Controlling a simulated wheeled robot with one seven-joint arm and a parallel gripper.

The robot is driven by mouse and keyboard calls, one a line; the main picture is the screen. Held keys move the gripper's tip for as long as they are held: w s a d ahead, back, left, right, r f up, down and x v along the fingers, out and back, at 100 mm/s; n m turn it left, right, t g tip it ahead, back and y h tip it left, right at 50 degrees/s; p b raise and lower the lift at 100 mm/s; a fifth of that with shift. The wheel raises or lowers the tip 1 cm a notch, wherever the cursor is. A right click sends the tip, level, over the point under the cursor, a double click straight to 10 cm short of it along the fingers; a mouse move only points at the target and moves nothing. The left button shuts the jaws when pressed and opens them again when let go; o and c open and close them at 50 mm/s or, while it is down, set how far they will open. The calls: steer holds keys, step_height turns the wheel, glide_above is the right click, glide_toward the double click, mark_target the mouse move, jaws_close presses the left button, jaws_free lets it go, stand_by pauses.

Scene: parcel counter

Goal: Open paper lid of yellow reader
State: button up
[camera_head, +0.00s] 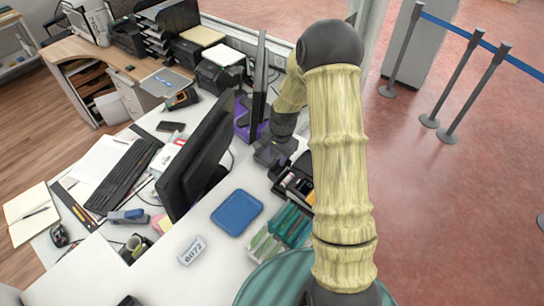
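I cannot clearly make out a yellow reader or its paper lid. A small dark device with an orange-yellow part (183,97) lies on the desk at the upper left of centre and may be it; details are too small to tell. My gripper (272,156) is the dark end of my arm, low over the counter just right of the monitors. Its fingers are too small and dark to read, and my pale yellow arm covers part of the counter. A purple item (242,117) sits close by, partly behind the monitor.
Two dark monitors (198,150) stand left of my gripper. A black tray of small items (297,184), a blue tray (237,212) and green holders (279,229) lie in front. Printers (219,70) stand behind. Red floor and barrier posts (465,90) are at right.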

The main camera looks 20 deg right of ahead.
mark_target(281, 172)
steer(key=shift+r, duration=0.15)
step_height(281, 172, up, 17)
steer(key=s+d+b, duration=0.1)
steer(key=b, duration=0.3)
steer(key=shift+s, duration=0.25)
steer(key=shift+s, duration=0.1)
steer(key=s+a+f+n, duration=0.2)
steer(key=s+n, duration=0.3)
steer(key=s, duration=0.3)
steer(key=s+a+f+n+t+b, duration=0.1)
steer(key=s+f+n, duration=0.3)
steer(key=s, duration=0.5)
steer(key=shift+s+a+f+n+t+h, duration=0.3)
steer(key=shift+a+f+n+h, duration=0.1)
steer(key=shift+a+n, duration=0.5)
steer(key=shift+w, duration=0.1)
